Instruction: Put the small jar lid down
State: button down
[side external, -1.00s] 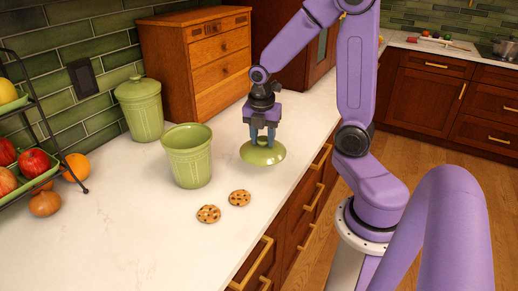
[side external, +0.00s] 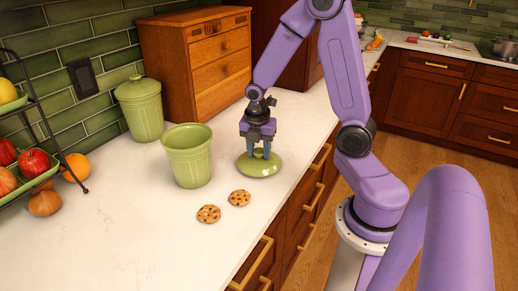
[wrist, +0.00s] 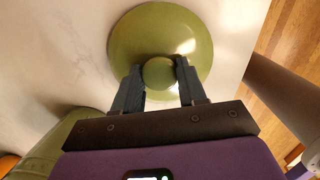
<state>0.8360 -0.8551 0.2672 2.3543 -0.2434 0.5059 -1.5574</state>
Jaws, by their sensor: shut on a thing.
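The small jar lid (side external: 259,165) is a round green disc with a knob on top. It is level and at or very close to the white counter, right of the open jar; I cannot tell whether it touches. My gripper (side external: 259,152) points down and is shut on the lid's knob. In the wrist view the lid (wrist: 160,25) lies beyond the fingers, and my gripper (wrist: 159,78) has one finger on each side of the knob. The open green jar (side external: 187,157) stands upright without a lid.
Two cookies (side external: 239,198) lie in front of the lid. A taller lidded green jar (side external: 140,108) and a wooden drawer chest (side external: 200,62) stand behind. A fruit rack (side external: 35,150) is at the left. The counter's front edge is close on the right; the front left counter is clear.

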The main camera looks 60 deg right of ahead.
aim_at(257, 155)
jog(key=c, duration=0.6)
grip_release()
jog(key=shift+f, duration=0.1)
notch_tip(257, 155, up, 12)
jog(key=a, duration=0.2)
jog(key=s+a+m, duration=0.2)
jog(key=s+a, duration=0.3)
jog(key=s, duration=0.1)
jog(key=s+a+f+m+y, duration=0.1)
jog(key=s+a+m, duration=0.2)
jog(key=s+a, duration=0.2)
jog(key=s+a+f+m, duration=0.1)
jog(key=s+a+m, duration=0.1)
jog(key=s+a, duration=0.3)
jog(key=shift+s+f+m+y, duration=0.1)
jog(key=shift+s+m+y, duration=0.1)
jog(key=shift+s, duration=0.6)
jog(key=shift+s+f+m+y, duration=0.1)
jog(key=shift+s+m+y, duration=0.1)
jog(key=shift+s, duration=0.6)
